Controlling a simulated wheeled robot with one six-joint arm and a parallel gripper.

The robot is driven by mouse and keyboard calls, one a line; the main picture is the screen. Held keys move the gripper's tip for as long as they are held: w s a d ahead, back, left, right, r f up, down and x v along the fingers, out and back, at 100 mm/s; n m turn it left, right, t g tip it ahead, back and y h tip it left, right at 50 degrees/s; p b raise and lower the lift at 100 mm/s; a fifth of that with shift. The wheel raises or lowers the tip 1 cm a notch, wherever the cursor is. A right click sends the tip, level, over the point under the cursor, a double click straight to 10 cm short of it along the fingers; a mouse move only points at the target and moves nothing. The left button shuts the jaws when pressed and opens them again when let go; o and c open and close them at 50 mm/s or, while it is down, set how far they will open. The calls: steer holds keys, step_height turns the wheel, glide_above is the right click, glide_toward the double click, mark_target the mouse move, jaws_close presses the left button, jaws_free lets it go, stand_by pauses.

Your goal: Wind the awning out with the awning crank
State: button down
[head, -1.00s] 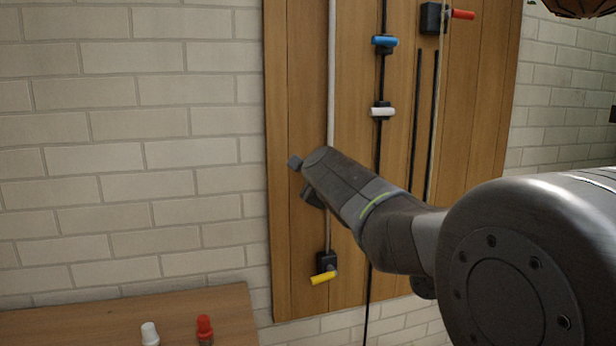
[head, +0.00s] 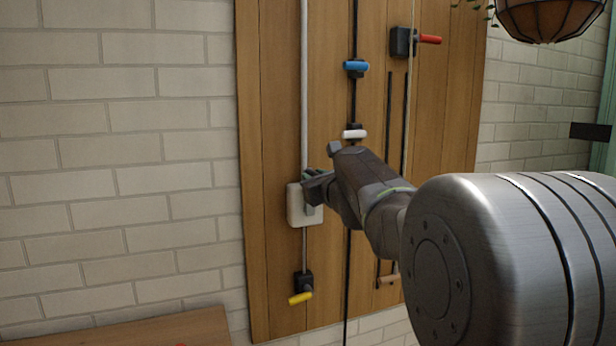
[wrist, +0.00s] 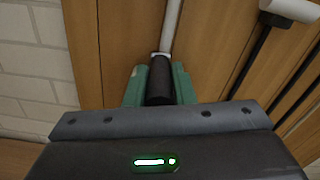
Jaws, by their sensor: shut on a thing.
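My gripper (head: 316,188) is at the wooden wall panel, beside a white box (head: 300,208) on a long pale rod (head: 304,80). In the wrist view its green fingertips (wrist: 159,85) stand on both sides of a short black cylinder (wrist: 159,82) below the pale rod and are shut on it. In the head view the fingers hide this cylinder. Other handles on the panel are red (head: 429,39), blue (head: 355,66), white (head: 354,134) and yellow (head: 300,298). None is labelled, so I cannot tell which one is the awning crank. No awning shows.
The wooden panel (head: 270,150) hangs on a pale brick wall (head: 120,120). A wooden surface (head: 170,330) is at the lower left. A hanging basket (head: 553,15) is at the upper right. Dark vertical rods run close to my arm.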

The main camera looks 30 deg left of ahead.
steer(key=shift+w+d+f+m, duration=0.1)
steer(key=shift+w+d+m, duration=0.2)
steer(key=shift+m, duration=0.1)
steer(key=c, duration=1.2)
jaws_free()
steer(key=shift+w, duration=0.1)
steer(key=shift+c, duration=0.2)
steer(key=v, duration=1.4)
steer(key=shift+a, duration=0.1)
steer(key=x, duration=1.4)
